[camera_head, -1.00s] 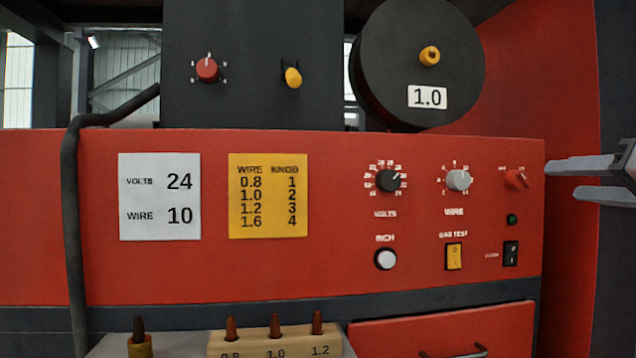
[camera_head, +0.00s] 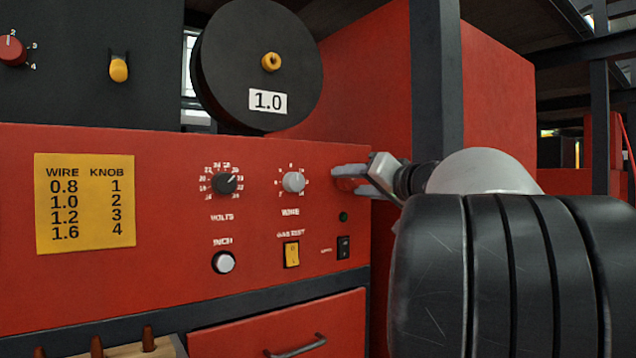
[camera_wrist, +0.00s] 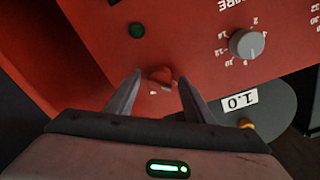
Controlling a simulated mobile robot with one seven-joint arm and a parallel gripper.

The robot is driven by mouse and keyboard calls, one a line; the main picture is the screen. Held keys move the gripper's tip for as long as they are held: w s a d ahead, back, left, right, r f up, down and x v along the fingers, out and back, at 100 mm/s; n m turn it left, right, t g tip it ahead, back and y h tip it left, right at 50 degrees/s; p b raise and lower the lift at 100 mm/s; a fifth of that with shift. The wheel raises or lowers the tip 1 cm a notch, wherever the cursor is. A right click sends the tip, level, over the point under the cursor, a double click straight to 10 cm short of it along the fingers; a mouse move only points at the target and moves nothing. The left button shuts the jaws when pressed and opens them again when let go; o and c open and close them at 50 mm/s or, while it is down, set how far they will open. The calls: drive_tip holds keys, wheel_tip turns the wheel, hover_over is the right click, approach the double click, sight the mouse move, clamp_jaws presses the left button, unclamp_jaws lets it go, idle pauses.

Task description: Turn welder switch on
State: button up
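The red switch knob (camera_wrist: 162,76) is at the upper right of the red welder panel (camera_head: 130,280). In the wrist view it lies between the two fingertips of my gripper (camera_wrist: 160,80), with a gap on each side. My gripper is open and not closed on it. In the head view my gripper (camera_head: 345,178) reaches in from the right and covers the knob, so its pointer cannot be read there. A small green lamp (camera_head: 343,216) sits below the knob and looks dark. It also shows in the wrist view (camera_wrist: 136,30).
The grey wire knob (camera_head: 293,182) is just left of my gripper. A black rocker switch (camera_head: 343,247) and a yellow gas test switch (camera_head: 291,254) are below. The black spool (camera_head: 230,60) stands above the panel. A dark post (camera_head: 437,80) rises behind my arm.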

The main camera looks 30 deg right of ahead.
drive_tip(key=c, duration=0.9)
drive_tip(key=shift+m, duration=0.3)
drive_tip(key=m+p, duration=0.1)
drive_tip(key=m, duration=0.2)
drive_tip(key=shift+r+m, duration=0.15)
drive_tip(key=shift+m, duration=0.25)
drive_tip(key=shift+d+r+m+g+y+p, duration=0.1)
drive_tip(key=shift+m+g+y+p, duration=0.1)
drive_tip(key=shift+m+p, duration=2.35)
drive_tip(key=shift+d+r+m+g+y+p, duration=0.15)
drive_tip(key=shift+m+p, duration=1)
drive_tip(key=shift+m, duration=2.7)
drive_tip(key=shift+a, duration=0.1)
